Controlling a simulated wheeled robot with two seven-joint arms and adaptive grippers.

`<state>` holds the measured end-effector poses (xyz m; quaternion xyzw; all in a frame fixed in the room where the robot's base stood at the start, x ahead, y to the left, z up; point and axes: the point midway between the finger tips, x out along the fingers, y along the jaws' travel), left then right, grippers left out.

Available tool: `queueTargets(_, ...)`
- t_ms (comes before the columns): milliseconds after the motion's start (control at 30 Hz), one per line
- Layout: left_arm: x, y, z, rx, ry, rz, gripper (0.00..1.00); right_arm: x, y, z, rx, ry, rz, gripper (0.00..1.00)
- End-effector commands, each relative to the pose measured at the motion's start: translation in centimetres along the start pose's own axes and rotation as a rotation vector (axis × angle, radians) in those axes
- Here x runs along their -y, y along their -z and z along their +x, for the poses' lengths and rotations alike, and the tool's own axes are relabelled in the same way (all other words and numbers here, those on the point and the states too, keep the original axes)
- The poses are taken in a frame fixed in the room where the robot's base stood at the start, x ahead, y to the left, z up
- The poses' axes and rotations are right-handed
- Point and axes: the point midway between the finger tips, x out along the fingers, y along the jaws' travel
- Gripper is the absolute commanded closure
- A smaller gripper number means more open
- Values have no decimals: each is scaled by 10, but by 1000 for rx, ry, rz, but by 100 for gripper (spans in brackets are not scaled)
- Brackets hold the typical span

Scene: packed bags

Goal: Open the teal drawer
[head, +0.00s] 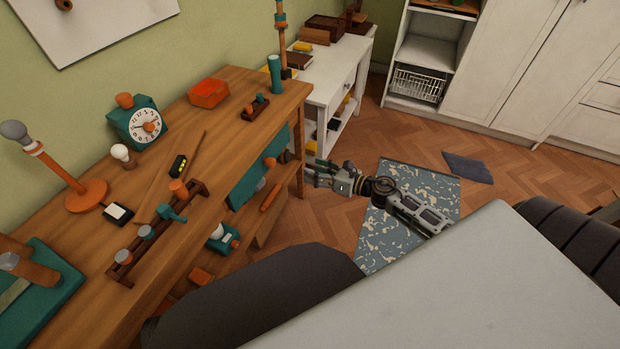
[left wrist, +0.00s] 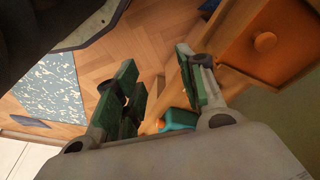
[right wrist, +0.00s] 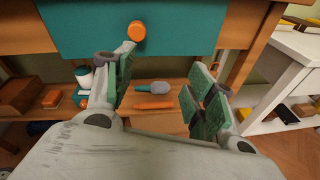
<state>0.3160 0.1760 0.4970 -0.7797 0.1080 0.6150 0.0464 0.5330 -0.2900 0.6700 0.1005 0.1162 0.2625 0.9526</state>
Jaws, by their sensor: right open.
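The teal drawer (head: 247,184) is in the wooden workbench, under its top. In the right wrist view its teal front (right wrist: 200,30) fills the top, with a round orange knob (right wrist: 137,31) low on it. My right gripper (head: 308,173) is off the right end of the workbench front in the head view. In its own wrist view the right gripper (right wrist: 160,75) is open and empty, the knob just beyond its left fingertip; contact is unclear. My left gripper (left wrist: 155,72) is open and empty in its wrist view, and I cannot make it out in the head view.
The workbench top (head: 225,125) holds a clock (head: 148,124), an orange box (head: 208,93) and a peg rack. A lower shelf carries tools. A white side table (head: 330,90) stands beyond the bench. The left wrist view shows an orange drawer front (left wrist: 285,50) with a knob.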

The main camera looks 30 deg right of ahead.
Motion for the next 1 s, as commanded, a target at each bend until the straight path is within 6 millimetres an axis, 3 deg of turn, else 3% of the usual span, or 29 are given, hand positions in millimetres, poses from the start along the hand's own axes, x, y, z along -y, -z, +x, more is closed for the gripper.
queueTargets(367,-3,3,-16,-13,-7,5,60,-32,-10,5,6,-100,-263,45)
queueTargets(1000,-3,3,-18,-13,-7,5,60,-34,-12,9,7,-104,-275,45)
